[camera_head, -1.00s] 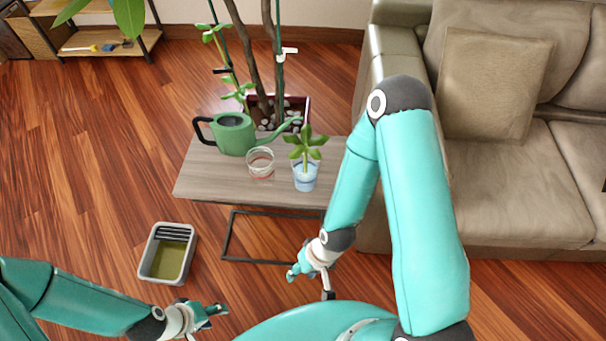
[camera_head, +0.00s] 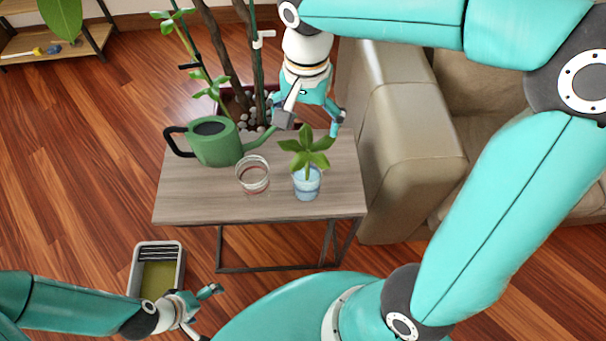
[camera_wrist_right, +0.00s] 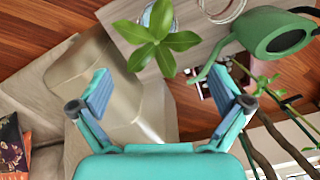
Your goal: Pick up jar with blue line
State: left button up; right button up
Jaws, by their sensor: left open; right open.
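A clear jar with a bluish band (camera_head: 306,186) stands upright on the small wooden table, holding a green leafy plant (camera_head: 307,148). In the right wrist view the leaves (camera_wrist_right: 160,38) hide most of this jar (camera_wrist_right: 146,15). A second clear jar with a reddish line (camera_head: 253,177) stands left of it. My right gripper (camera_head: 311,119) is open and empty, above the far edge of the table, behind the plant and touching nothing that I can make out. My left gripper (camera_head: 207,312) is open and empty, low in front of the table.
A green watering can (camera_head: 214,146) stands on the table (camera_head: 200,206), left of the jars, its spout pointing toward my right gripper. A potted plant with tall stems stands behind. A sofa (camera_head: 398,150) borders the right side. A grey bin (camera_head: 137,268) is on the floor.

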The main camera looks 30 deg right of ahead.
aim_at(309, 152)
jog(key=shift+s+f, duration=0.1)
jog(key=shift+f, duration=0.35)
jog(key=f, duration=0.3)
jog(key=f+b, duration=0.1)
jog(key=f, duration=0.5)
jog(key=shift+s+d+f, duration=0.2)
jog(key=shift+d, duration=0.05)
jog(key=shift+w+f+b, duration=0.2)
jog(key=shift+f+b, duration=0.15)
jog(key=shift+f, duration=2.65)
jog(key=c, duration=1.9)
jog(key=shift+r, duration=0.1)
